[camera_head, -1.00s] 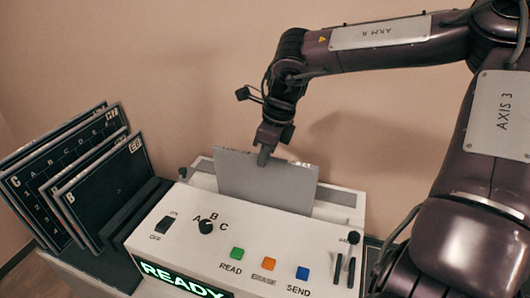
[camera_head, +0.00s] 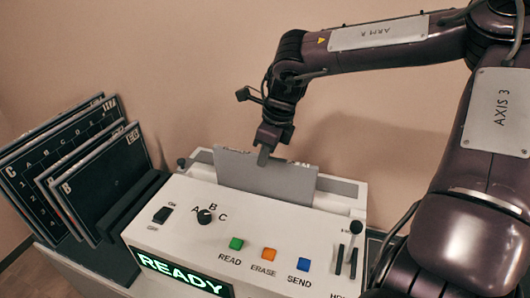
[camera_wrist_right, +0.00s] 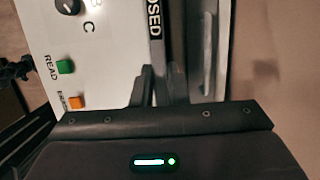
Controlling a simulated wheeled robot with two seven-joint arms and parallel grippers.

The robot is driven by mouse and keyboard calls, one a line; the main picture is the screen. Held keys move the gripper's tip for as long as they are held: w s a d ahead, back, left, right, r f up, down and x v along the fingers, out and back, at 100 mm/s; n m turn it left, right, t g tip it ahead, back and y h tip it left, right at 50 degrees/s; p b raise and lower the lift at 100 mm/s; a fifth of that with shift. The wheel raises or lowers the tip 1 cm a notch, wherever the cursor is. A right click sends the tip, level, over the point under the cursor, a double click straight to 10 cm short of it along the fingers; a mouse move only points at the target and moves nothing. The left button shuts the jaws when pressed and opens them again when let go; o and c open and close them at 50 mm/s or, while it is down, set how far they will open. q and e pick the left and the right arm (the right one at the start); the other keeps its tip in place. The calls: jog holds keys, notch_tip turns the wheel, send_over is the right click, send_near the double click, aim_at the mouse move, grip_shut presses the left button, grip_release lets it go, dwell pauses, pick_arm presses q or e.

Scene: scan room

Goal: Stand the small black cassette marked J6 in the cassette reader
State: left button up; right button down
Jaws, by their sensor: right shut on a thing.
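My left gripper is not in the head view.
Several black lettered cassettes (camera_head: 100,180) lean in a dark rack (camera_head: 128,215) at the left. The reader carries a knob (camera_head: 205,216), coloured buttons (camera_head: 269,254), levers (camera_head: 353,252) and a lit READY display (camera_head: 180,274). A wall stands close behind.

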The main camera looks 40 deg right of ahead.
jog(key=shift+f+b, duration=0.35)
jog(key=shift+f, duration=0.25)
jog(key=c, duration=1.3)
grip_release()
jog(key=shift+c, duration=0.2)
jog(key=b+v, duration=0.1)
jog(key=v, duration=0.6)
jog(key=shift+s+r, duration=0.1)
jog(key=shift+r, duration=0.3)
jog(key=w+p+v, duration=0.1)
jog(key=p+v, duration=0.4)
jog(key=p, duration=0.1)
jog(key=shift+a+r+p, duration=0.35)
jog(key=shift+r+p, duration=0.05)
jog(key=shift+r, duration=0.2)
